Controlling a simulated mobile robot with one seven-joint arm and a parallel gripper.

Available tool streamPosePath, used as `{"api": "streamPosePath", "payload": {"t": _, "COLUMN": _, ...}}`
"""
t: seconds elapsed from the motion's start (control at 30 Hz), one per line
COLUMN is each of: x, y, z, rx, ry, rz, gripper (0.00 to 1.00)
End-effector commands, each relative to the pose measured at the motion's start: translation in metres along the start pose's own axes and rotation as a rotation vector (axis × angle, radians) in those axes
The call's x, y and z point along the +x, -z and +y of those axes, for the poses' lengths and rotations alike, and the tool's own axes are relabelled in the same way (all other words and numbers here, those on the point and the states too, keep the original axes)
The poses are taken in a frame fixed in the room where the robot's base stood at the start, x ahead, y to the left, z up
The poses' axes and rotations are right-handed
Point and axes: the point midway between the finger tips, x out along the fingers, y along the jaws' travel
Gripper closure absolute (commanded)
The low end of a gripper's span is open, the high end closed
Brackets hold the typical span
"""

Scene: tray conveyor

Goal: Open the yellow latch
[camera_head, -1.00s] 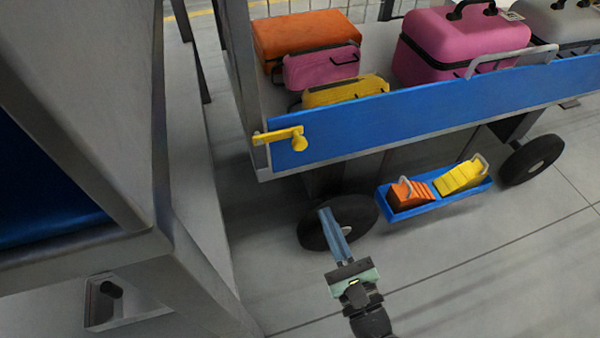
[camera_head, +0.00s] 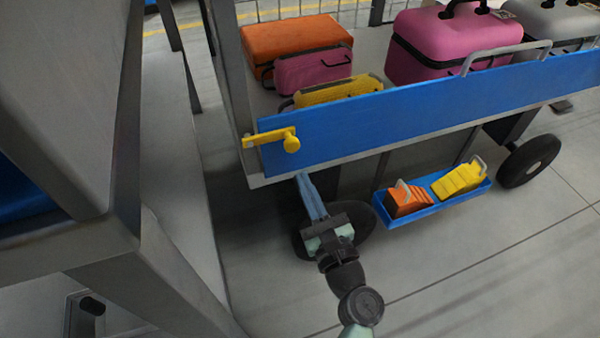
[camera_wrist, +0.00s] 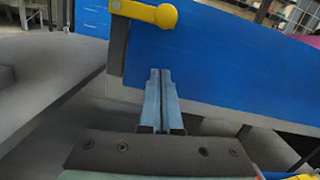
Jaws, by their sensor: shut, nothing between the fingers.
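The yellow latch (camera_head: 272,138) sits at the left end of the blue side panel (camera_head: 400,118) of a luggage cart. Its bar lies roughly level, with a round knob at its right end. In the wrist view the latch (camera_wrist: 146,13) is at the top, above the fingertips. My gripper (camera_head: 300,178) is shut and empty, just below the latch and near the panel's lower edge in the head view. In the wrist view my gripper (camera_wrist: 160,72) has its two blue fingers together, pointing toward the blue panel (camera_wrist: 215,60). I cannot tell whether the fingertips touch the panel.
Orange (camera_head: 296,40), pink and yellow cases lie on the cart behind the panel. A grey structure (camera_head: 70,110) stands close on the left.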

Motion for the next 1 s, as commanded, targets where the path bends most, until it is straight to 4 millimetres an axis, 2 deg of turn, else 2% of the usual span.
{"api": "streamPosePath", "payload": {"t": 0.03, "x": 0.011, "y": 0.002, "z": 0.001, "rx": -0.003, "ry": -0.003, "rz": -0.005, "gripper": 1.00}}
{"api": "streamPosePath", "payload": {"t": 0.13, "x": 0.013, "y": -0.019, "z": 0.000, "rx": -0.002, "ry": 0.001, "rz": -0.003, "gripper": 1.00}}
{"api": "streamPosePath", "payload": {"t": 0.33, "x": 0.017, "y": -0.036, "z": 0.000, "rx": -0.001, "ry": -0.001, "rz": -0.001, "gripper": 1.00}}
{"api": "streamPosePath", "payload": {"t": 1.0, "x": 0.018, "y": -0.043, "z": -0.002, "rx": -0.038, "ry": -0.003, "rz": 0.000, "gripper": 1.00}}
